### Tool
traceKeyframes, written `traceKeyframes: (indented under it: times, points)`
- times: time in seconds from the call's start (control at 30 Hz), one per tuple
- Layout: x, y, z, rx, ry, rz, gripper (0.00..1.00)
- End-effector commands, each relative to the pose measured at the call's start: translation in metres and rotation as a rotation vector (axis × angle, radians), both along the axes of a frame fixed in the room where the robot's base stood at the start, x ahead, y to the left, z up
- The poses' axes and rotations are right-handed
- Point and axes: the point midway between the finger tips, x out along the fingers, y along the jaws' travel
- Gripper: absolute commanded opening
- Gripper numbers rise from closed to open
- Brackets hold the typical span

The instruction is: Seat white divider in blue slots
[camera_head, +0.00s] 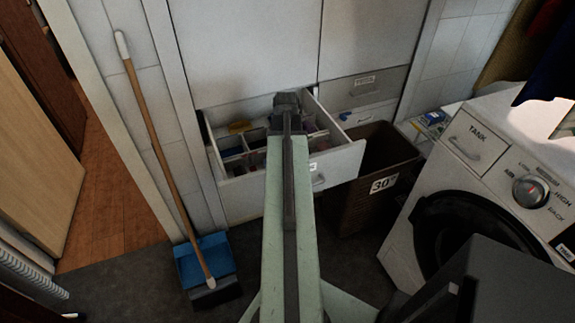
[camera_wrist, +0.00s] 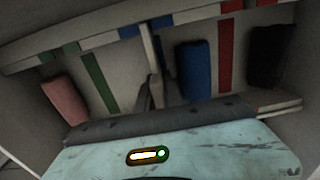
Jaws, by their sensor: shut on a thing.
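The white divider (camera_wrist: 147,45) stands upright in the wrist view, inside an open drawer (camera_head: 335,166). My gripper (camera_wrist: 150,92) is shut on it near its lower visible part.
In the wrist view, a pink bundle (camera_wrist: 64,101) lies left, a blue bundle (camera_wrist: 194,70) and a black bundle (camera_wrist: 270,56) right. Green (camera_wrist: 96,80) and red (camera_wrist: 226,55) stripes mark other places. A brown basket (camera_head: 378,160) and a washing machine (camera_head: 470,190) stand right of the drawer.

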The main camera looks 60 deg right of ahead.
Motion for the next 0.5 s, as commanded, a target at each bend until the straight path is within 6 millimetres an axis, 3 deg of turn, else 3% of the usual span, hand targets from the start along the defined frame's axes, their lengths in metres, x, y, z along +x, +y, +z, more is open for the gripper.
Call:
traceKeyframes:
  times: [0.27,0.3,0.5]
  points:
    - [0.0003,0.0002,-0.0024,0.000,0.000,0.000,0.00]
    - [0.0003,0.0002,-0.0010,0.000,0.000,0.001,0.19]
    - [0.0003,0.0003,-0.0005,0.000,0.000,0.001,0.20]
